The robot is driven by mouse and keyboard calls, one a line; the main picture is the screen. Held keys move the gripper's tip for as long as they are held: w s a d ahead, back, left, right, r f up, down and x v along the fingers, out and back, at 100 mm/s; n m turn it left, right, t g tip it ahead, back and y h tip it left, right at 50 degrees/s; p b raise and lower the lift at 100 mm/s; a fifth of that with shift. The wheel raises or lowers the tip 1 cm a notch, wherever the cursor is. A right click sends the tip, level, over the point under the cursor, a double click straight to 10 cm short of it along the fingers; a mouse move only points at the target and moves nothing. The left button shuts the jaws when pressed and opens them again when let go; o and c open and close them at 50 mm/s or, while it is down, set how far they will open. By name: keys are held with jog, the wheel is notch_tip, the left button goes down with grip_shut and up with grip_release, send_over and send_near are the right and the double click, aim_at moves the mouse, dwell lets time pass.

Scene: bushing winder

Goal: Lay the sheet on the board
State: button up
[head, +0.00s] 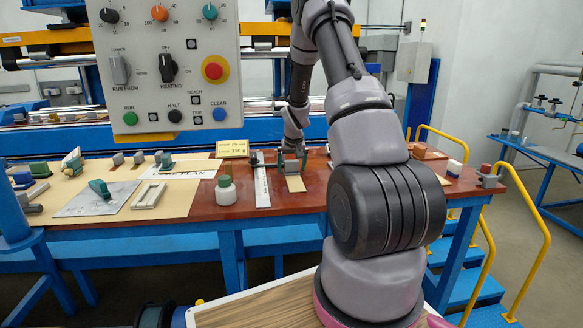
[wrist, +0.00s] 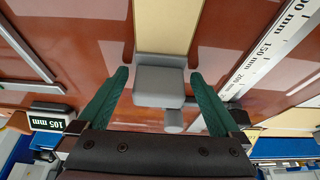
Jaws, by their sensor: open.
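A narrow beige sheet (head: 295,184) lies flat on the red-brown table under my gripper. It runs toward the top of the wrist view (wrist: 168,28). A grey block (wrist: 160,85) sits at the sheet's near end. My gripper (head: 291,162) is open, its green fingers on either side of the block in the wrist view (wrist: 160,76), with small gaps showing. I cannot tell its exact height over the table. A large beige board (head: 176,202) lies at the table's left, bearing a grey plate with a green handle (head: 100,188) and a pale frame (head: 149,195).
A white ruler (head: 262,186) lies left of the sheet; it also shows in the wrist view (wrist: 262,52). A green-and-white bottle (head: 225,194) stands between board and ruler. A small display (wrist: 47,122) reads 105 mm. Several small blocks stand behind; a control panel (head: 165,70) hangs in front.

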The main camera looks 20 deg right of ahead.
jog(key=v, duration=1.2)
notch_tip(320, 180, up, 10)
jog(key=t, duration=0.1)
send_over(293, 178)
jog(key=s+a, duration=0.4)
jog(key=s, duration=0.1)
jog(key=s+a+r+y, duration=0.1)
jog(key=s+a+r, duration=0.3)
jog(key=s, duration=0.5)
jog(key=s+a+r+t+y, duration=0.1)
jog(key=s+a+r, duration=0.3)
jog(key=s, duration=0.5)
jog(key=s+a+r+m+t+y, duration=0.1)
jog(key=s+a+r, duration=0.4)
jog(key=s, duration=0.4)
jog(key=shift+s, duration=0.4)
